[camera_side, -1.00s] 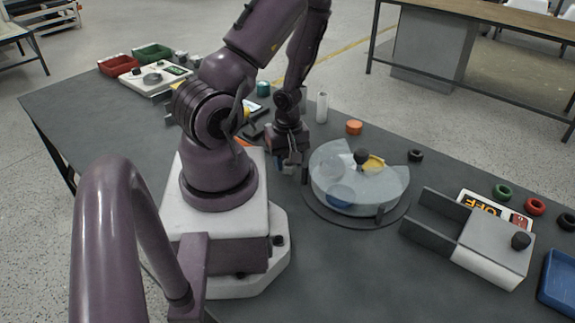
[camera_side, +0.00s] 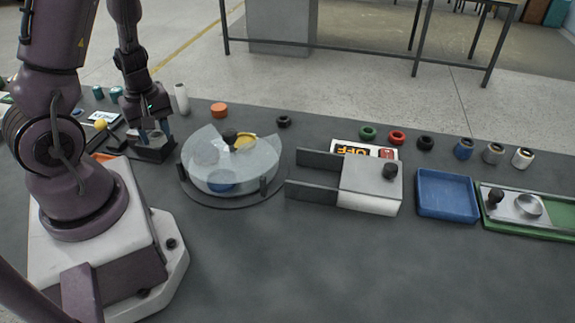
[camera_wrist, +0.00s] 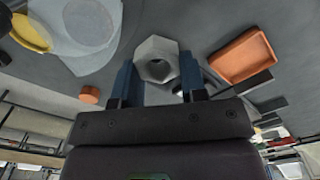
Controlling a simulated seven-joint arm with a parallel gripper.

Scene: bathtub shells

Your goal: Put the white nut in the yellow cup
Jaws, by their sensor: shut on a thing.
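The pale grey-white hexagonal nut (camera_wrist: 157,62) is held between the blue fingers of my gripper (camera_wrist: 158,75) in the wrist view, its hole facing the camera. In the side view my gripper (camera_side: 151,135) is low at the left, just left of the round dish; the nut is hard to make out there. The yellow cup (camera_side: 246,140) is at the back of the round dish, partly behind a clear cover (camera_side: 205,152) and a dark knob (camera_side: 229,136). Its yellow edge also shows at the upper left of the wrist view (camera_wrist: 28,33).
The round dish stands on a dark base (camera_side: 235,202) with short posts. An orange tray (camera_wrist: 242,56) and dark blocks lie near my gripper. A white cylinder (camera_side: 181,98) and orange piece (camera_side: 219,110) stand behind. A grey box with rails (camera_side: 370,185) and blue tray (camera_side: 447,194) are right.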

